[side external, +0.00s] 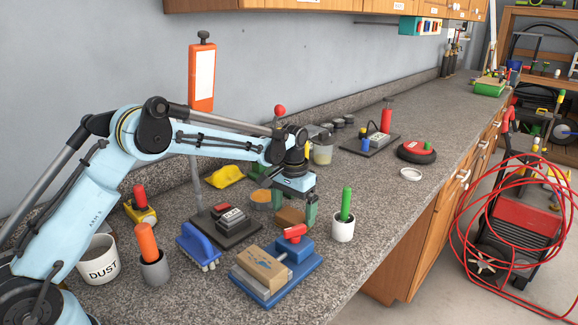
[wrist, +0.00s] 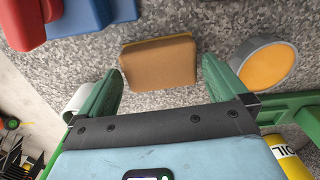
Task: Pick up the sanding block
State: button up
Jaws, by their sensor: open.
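The sanding block (wrist: 160,62), a brown block with a thin yellow edge, lies flat on the speckled worktop in the wrist view, just ahead of my fingertips. In the side view the brown block (side external: 290,215) is partly hidden by my gripper. My gripper (side external: 295,206) points down over it, with its green fingers apart. In the wrist view my gripper (wrist: 158,77) is open and empty, one finger towards each side of the block. I cannot tell the exact height gap.
A blue vise (side external: 305,272) with a red handle and a wooden block (side external: 262,266) stands in front. A white cup (side external: 343,230) with a green handle is close on the right. An orange-filled round tin (wrist: 265,65) sits beside the block. The worktop further right is clearer.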

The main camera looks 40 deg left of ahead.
aim_at(293, 214)
jog(key=shift+f, duration=1.15)
jog(key=c, duration=0.8)
notch_tip(293, 214, up, 10)
jog(key=shift+r, duration=0.1)
